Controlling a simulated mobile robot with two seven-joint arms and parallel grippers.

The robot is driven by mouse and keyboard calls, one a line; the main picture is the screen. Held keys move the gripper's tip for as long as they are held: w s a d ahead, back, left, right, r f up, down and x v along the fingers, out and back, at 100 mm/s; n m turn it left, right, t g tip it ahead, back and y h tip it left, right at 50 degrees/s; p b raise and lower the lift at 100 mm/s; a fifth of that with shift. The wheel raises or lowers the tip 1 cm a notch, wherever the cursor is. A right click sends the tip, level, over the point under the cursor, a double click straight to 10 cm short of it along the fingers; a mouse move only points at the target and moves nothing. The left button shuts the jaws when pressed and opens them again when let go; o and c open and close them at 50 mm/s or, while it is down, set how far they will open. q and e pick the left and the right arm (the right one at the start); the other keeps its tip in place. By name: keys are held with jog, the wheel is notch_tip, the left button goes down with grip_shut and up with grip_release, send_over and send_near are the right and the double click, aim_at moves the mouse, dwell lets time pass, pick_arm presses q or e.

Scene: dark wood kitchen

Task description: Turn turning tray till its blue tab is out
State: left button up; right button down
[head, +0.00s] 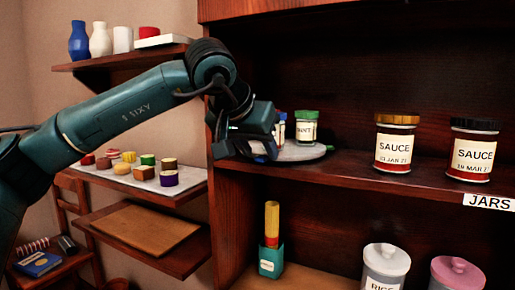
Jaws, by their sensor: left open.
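The turning tray (300,153) is a grey round disc on the cabinet's middle shelf, at its left end. A jar with a green lid (306,127) stands on it, and another jar with a blue lid (281,127) is partly hidden behind my gripper. My left gripper (262,150) is at the tray's left edge, open, with its fingers low beside the rim. I cannot tell whether it touches the tray. A small blue patch shows by the fingers; I cannot tell if it is the tab. A small dark piece shows at the tray's right rim. My right gripper is out of view.
Two sauce jars, one with a gold lid (395,143) and one with a black lid (472,150), stand right of the tray. The cabinet's upright side (226,200) is below my gripper. The shelf between tray and sauce jars is clear.

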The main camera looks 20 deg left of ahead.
pick_arm(q)
jog(key=v, duration=1.3)
jog(key=shift+f, duration=0.1)
jog(key=shift+w+p, duration=0.1)
jog(key=shift+p, duration=0.2)
